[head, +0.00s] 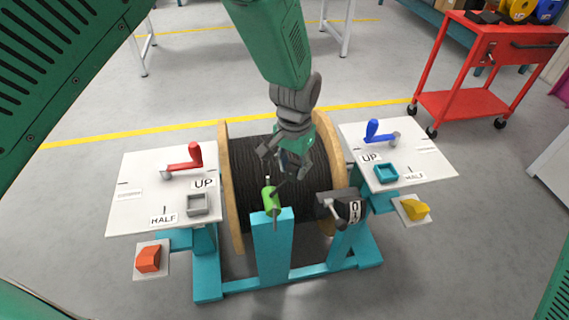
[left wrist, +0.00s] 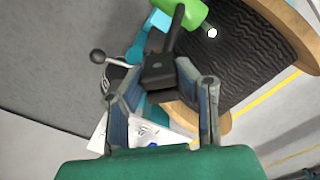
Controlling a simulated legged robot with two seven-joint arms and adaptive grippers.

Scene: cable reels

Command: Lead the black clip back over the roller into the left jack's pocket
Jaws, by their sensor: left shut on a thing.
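The black clip (left wrist: 158,70) is a dark block between the fingers of my left gripper (left wrist: 160,92) in the left wrist view. A black stem runs from it towards the green roller (left wrist: 183,12). In the head view my left gripper (head: 287,168) is above the front of the reel, just behind the green roller (head: 271,200) on its teal post. The clip is hard to make out there. The left jack's white top (head: 135,190) carries a red crank (head: 186,160) and a square grey pocket (head: 197,204), which looks empty. My right gripper is not in view.
The wooden cable reel (head: 233,200) stands between the two jacks. The right jack (head: 425,160) has a blue crank and teal pocket (head: 386,172). A dark box with a lever (head: 338,207) sits right of the roller. A red cart (head: 480,95) stands back right.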

